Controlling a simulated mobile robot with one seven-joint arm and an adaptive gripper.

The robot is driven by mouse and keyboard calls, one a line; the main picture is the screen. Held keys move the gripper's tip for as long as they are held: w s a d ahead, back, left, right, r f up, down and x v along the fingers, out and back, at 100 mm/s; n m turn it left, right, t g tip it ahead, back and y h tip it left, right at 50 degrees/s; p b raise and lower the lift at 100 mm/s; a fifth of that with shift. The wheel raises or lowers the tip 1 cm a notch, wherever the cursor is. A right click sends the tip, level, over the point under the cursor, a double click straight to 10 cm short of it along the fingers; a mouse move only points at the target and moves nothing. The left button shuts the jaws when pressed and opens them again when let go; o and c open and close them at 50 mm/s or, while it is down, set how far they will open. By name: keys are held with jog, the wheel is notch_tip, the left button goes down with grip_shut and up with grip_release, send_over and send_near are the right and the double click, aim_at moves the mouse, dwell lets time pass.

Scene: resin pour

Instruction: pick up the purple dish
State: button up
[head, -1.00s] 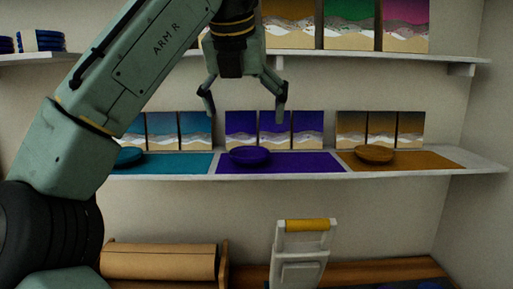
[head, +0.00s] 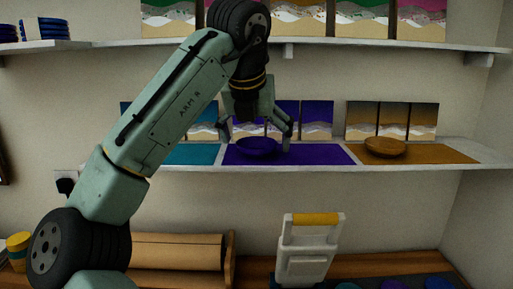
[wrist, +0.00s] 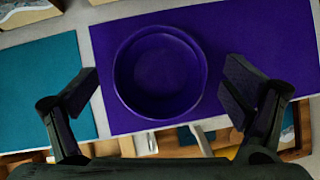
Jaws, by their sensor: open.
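The purple dish (head: 258,148) is a shallow round bowl on the purple mat (head: 319,156) of the middle shelf. In the wrist view the dish (wrist: 160,72) sits upright near the top centre, on the purple mat (wrist: 255,35). My gripper (head: 255,139) is open and empty. In the head view it points down at the dish, with its fingers to either side of it. In the wrist view the fingertips (wrist: 160,86) flank the dish with a gap on each side. I cannot tell their exact height above the mat.
An orange-brown dish (head: 385,147) sits on a brown mat (head: 445,153) to the right; a teal mat (head: 195,155) lies to the left. Painted panels (head: 392,120) stand behind. The upper shelf (head: 400,45) hangs above; a white, yellow-handled object (head: 308,250) stands below.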

jog(key=shift+w+f, duration=0.1)
jog(key=shift+f, duration=0.05)
jog(key=shift+c, duration=0.5)
jog(key=c, duration=1.2)
jog(key=shift+o, duration=0.2)
